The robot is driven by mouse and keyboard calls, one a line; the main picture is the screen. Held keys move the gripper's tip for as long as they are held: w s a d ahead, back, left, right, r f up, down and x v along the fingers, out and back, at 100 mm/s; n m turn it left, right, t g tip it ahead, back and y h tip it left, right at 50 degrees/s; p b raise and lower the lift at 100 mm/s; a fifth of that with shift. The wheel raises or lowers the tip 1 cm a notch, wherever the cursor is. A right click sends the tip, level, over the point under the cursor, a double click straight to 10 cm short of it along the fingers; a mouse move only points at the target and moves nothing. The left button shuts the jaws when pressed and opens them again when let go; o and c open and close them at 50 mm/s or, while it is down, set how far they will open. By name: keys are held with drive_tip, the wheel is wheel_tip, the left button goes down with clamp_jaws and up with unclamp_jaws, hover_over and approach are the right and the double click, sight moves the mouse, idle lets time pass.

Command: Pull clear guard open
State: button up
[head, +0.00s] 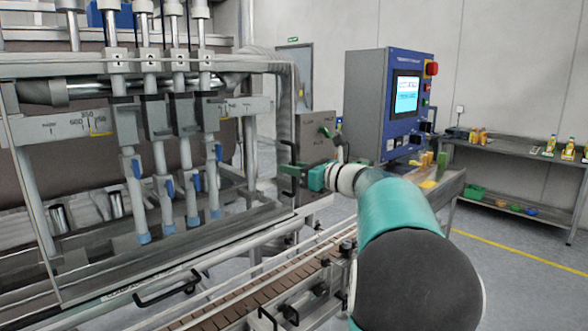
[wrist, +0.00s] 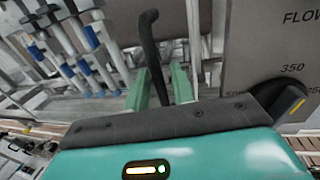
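My gripper (head: 290,172) is at the right end of the filler frame in the head view, beside the grey control box. In the wrist view its two green fingers (wrist: 160,72) stand apart. A black curved handle (wrist: 150,45) runs down into the gap between them, and its lower end is hidden by the gripper body. I see a gap around it and no clear grip. The clear guard is hard to make out against the filler. Another black handle (head: 167,288) is on the low front rail in the head view.
The grey control box (head: 318,138) is close to the right of my gripper; its marked face (wrist: 275,45) fills the wrist view's right side. Filling nozzles (head: 165,185) hang at left above a conveyor (head: 255,298). A blue screen cabinet (head: 385,105) stands behind. Floor is free at right.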

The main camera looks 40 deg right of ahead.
drive_tip(key=shift+w, duration=0.15)
clamp_jaws()
drive_tip(key=shift+a, duration=0.1)
drive_tip(key=shift+a, duration=0.15)
